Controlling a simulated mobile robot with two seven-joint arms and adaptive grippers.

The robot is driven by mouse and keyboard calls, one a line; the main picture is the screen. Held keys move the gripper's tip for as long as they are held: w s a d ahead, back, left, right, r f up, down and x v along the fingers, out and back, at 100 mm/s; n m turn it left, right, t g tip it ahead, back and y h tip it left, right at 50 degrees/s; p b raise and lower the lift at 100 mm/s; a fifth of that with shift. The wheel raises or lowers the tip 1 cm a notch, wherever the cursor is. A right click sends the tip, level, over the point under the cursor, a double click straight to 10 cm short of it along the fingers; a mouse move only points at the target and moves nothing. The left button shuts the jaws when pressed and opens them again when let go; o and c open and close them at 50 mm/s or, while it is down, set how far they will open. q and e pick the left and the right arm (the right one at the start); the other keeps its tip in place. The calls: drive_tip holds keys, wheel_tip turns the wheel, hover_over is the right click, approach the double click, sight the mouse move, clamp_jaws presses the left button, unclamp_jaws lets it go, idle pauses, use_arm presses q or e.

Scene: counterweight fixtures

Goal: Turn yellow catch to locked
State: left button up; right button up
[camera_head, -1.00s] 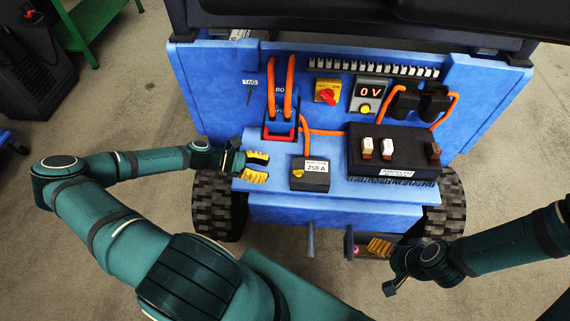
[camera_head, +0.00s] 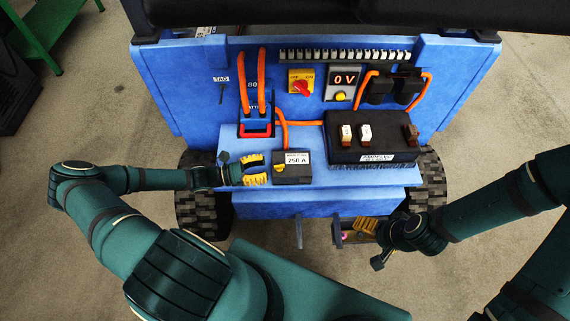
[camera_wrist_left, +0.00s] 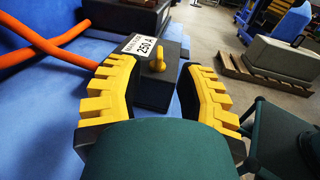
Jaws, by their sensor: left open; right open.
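The yellow catch (camera_head: 279,169) is a small knob on the black box labelled 250 A (camera_head: 294,175), which sits on the blue ledge. In the left wrist view the yellow catch (camera_wrist_left: 157,57) stands up from the box, between and beyond my open fingers. My left gripper (camera_head: 256,171) is open, just left of the box, fingers pointing at it, and holds nothing. It also shows in the left wrist view (camera_wrist_left: 156,95). My right gripper (camera_head: 364,229) is open at the lower right, in front of the ledge by a small open compartment. The catch's exact angle is hard to tell.
Behind the box, orange cables (camera_head: 251,85) run to a red-framed connector (camera_head: 257,129). A black fuse block (camera_head: 371,148) stands right of the box.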

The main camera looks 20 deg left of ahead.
sight(285, 168)
use_arm(q)
drive_tip(key=x, duration=0.7)
drive_tip(key=shift+w+d+b, duration=0.15)
drive_tip(key=shift+d+b, duration=0.05)
drive_tip(key=shift+b, duration=0.2)
